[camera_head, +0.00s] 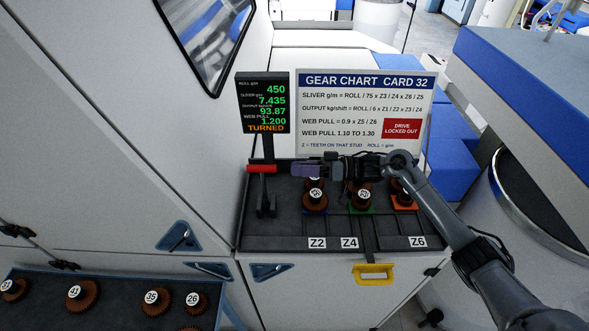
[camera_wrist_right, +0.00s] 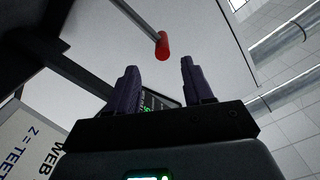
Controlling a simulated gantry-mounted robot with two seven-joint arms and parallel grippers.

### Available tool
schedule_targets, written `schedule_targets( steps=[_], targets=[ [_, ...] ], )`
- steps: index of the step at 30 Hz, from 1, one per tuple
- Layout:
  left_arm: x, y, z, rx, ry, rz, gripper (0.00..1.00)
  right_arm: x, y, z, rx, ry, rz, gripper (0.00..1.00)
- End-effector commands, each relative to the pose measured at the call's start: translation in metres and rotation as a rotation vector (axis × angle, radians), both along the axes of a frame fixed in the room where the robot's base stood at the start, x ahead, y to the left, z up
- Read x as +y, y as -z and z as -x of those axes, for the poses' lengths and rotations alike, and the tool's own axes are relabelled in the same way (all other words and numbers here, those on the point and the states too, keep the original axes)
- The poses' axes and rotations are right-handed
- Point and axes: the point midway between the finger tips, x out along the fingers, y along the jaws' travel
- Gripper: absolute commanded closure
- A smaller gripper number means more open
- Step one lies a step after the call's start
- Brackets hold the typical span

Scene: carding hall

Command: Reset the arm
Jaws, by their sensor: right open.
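My right arm comes in from the right in the head view, reaching across the gear tray. My right gripper (camera_head: 297,171) points left and is open, with nothing between its fingers. Just left of its fingertips is the red grip (camera_head: 261,169) of a dark lever (camera_head: 266,205). In the right wrist view the red grip (camera_wrist_right: 162,46) lies beyond the open fingers (camera_wrist_right: 158,64), apart from them. My left gripper is not in view.
Brown gears (camera_head: 315,202) sit on studs in the dark tray (camera_head: 285,242), partly hidden by my arm. The display (camera_head: 262,103) reads TURNED. A gear chart board (camera_head: 366,105) stands behind. Loose numbered gears lie on a shelf (camera_head: 120,283) at lower left.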

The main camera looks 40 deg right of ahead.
Motion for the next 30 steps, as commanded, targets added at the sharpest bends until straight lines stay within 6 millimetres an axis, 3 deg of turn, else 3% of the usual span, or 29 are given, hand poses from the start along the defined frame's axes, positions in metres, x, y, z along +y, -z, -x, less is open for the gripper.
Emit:
schedule_targets(
  steps=[14,17,23,26,30],
  targets=[
    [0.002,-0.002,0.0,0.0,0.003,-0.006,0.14,0.005,0.005,0.0,-0.002,0.007,0.018,0.49],
    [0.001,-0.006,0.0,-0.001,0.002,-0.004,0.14,0.019,0.019,-0.001,-0.008,0.03,0.074,0.49],
    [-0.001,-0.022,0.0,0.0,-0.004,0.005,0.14,0.072,0.072,0.008,-0.031,0.144,0.325,0.49],
    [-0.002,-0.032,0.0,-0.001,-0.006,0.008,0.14,0.1,0.096,0.024,-0.027,0.229,0.489,0.49],
    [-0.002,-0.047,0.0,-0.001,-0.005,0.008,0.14,0.126,0.117,0.064,0.044,0.342,0.71,0.49]
  ],
)
